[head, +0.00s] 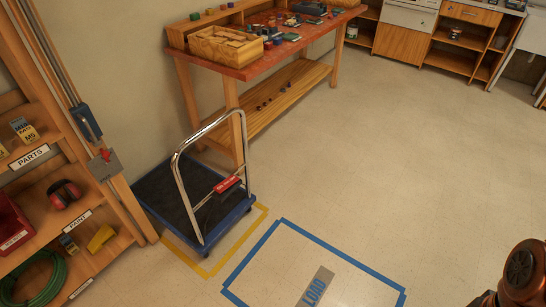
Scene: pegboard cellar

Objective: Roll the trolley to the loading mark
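The trolley (165,193) stands at the left in the head view, with a dark mat on a blue platform. Part of my arm shows at the lower right; my gripper is not in view.
A wooden workbench (290,45) with a crate and small parts stands behind the trolley. A shelf (113,212) with bins and labels is close on the trolley's left. Cabinets (400,35) line the back. The floor (400,150) at centre and right is clear.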

